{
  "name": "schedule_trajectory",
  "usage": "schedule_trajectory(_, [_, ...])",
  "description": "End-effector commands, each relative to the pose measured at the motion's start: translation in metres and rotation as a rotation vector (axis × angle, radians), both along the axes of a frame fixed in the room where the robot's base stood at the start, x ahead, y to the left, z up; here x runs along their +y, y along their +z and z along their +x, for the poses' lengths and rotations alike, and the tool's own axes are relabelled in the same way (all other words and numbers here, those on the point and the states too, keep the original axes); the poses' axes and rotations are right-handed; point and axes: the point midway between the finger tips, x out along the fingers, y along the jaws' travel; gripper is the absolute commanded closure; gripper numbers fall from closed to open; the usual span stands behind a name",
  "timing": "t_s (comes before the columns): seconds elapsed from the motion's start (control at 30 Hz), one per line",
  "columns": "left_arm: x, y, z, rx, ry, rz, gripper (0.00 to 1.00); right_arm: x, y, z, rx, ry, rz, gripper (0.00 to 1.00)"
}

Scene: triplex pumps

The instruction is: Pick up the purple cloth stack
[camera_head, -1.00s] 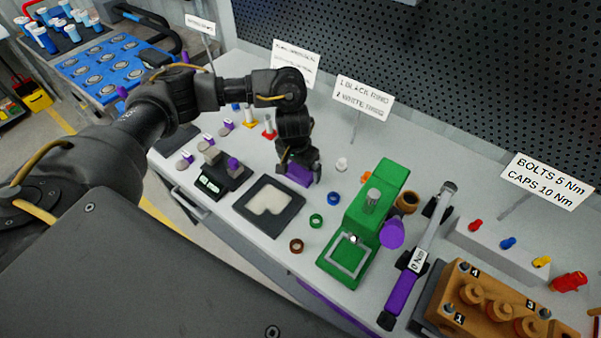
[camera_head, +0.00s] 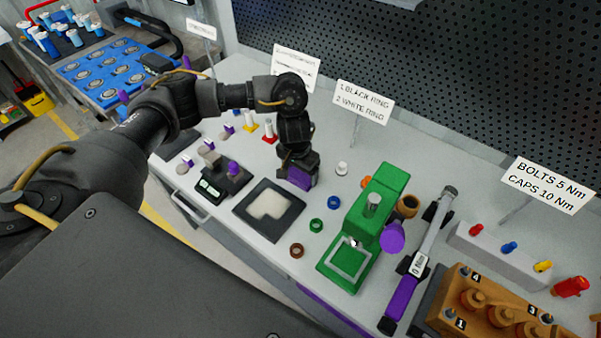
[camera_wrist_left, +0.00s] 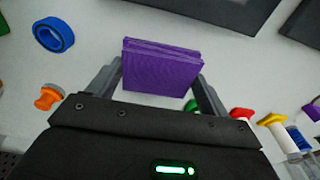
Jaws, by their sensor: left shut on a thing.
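The purple cloth stack (camera_head: 300,179) is a small folded block behind the dark tray on the white bench. My left gripper (camera_head: 298,172) points down at it, with its fingers at the stack's two sides. In the left wrist view the purple cloth stack (camera_wrist_left: 161,68) sits between the two fingers of my left gripper (camera_wrist_left: 160,78), which is shut on it. Whether the stack is clear of the bench or touching it, I cannot tell. My right gripper does not show.
The dark tray (camera_head: 246,221) with a pale insert lies in front. Blue (camera_head: 333,202), green (camera_head: 315,225) and brown (camera_head: 296,250) rings lie to its right. A green press (camera_head: 373,207) stands further right. A white peg (camera_head: 342,168) stands near my left gripper.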

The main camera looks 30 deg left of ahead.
Motion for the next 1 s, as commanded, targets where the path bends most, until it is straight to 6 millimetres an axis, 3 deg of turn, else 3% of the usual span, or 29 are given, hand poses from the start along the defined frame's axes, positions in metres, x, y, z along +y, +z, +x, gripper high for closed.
schedule_trajectory(0.23, [0.0, 0.033, 0.001, -0.006, -0.004, 0.001, 0.43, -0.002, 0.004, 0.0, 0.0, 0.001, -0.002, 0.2])
schedule_trajectory(0.5, [-0.029, 0.089, -0.04, -0.005, -0.01, 0.001, 0.43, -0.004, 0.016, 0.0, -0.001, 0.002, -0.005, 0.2])
schedule_trajectory(0.6, [-0.041, 0.097, -0.059, -0.002, -0.012, 0.001, 0.43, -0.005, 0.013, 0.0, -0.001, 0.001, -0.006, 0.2])
schedule_trajectory(0.73, [-0.056, 0.117, -0.082, 0.003, -0.008, 0.001, 0.43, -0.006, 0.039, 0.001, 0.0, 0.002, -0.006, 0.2])
schedule_trajectory(1.0, [-0.064, 0.124, -0.093, 0.006, 0.001, 0.0, 0.43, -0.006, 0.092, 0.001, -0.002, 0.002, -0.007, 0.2])
